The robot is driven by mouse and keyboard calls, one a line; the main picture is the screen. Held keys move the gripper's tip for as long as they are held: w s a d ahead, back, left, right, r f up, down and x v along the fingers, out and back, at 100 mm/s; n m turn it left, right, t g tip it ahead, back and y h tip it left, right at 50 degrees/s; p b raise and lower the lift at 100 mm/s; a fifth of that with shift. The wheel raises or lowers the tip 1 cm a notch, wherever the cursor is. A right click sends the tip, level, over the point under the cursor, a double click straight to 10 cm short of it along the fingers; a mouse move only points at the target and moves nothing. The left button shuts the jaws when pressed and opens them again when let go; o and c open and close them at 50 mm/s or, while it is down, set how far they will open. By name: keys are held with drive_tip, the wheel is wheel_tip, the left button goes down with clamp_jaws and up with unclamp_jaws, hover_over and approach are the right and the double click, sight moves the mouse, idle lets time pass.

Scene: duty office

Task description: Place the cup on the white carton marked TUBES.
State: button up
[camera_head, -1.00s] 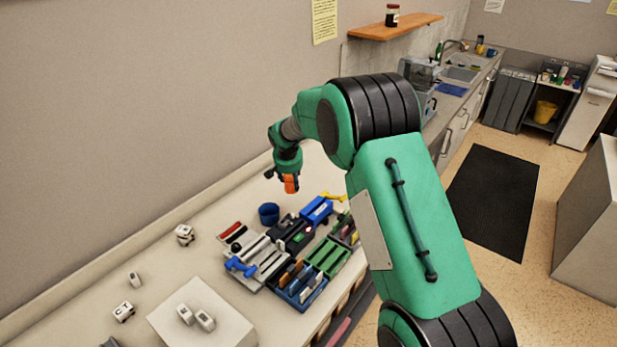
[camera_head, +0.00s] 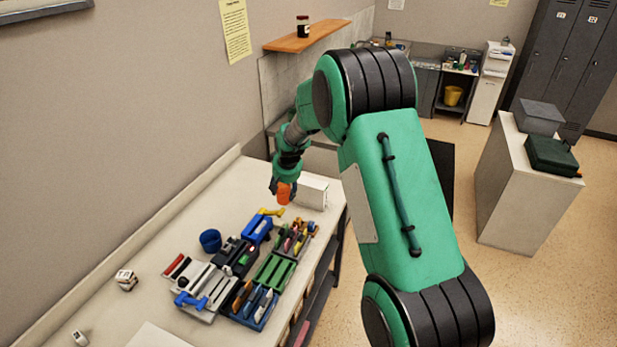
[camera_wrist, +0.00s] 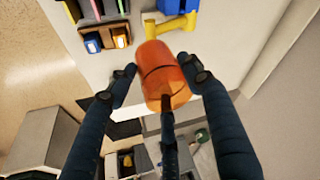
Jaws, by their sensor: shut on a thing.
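The orange cup (camera_head: 284,196) is held in my gripper (camera_head: 283,187), just left of a white carton in the head view. In the wrist view the cup (camera_wrist: 165,78) is between the dark fingers of my gripper (camera_wrist: 160,80), which are shut on it. The white carton (camera_head: 313,191) stands at the far right end of the table; no marking on it is readable. The cup looks held above the table, apart from the carton, though the exact gap is hard to tell. I cannot make out the carton in the wrist view.
The table (camera_head: 165,218) holds a blue cup-like container (camera_head: 210,240), a blue box with a yellow tool (camera_head: 258,229), and several tool trays (camera_head: 275,272) near the carton. A wooden shelf (camera_head: 308,37) is on the wall above. The table's back left is mostly clear.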

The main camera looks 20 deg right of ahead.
drive_tip(key=s+d+r+p, duration=0.3)
drive_tip(key=s+d, duration=0.2)
drive_tip(key=d, duration=0.6)
drive_tip(key=shift+s+r, duration=0.15)
drive_tip(key=shift+s, duration=0.2)
drive_tip(key=shift+d, duration=0.1)
drive_tip(key=p, duration=0.2)
hover_over(310, 182)
drive_tip(key=shift+x, duration=0.75)
drive_tip(key=shift+s, duration=0.15)
drive_tip(key=shift+f+p, duration=0.5)
drive_tip(key=shift+f, duration=1.25)
drive_tip(key=shift+f, duration=0.2)
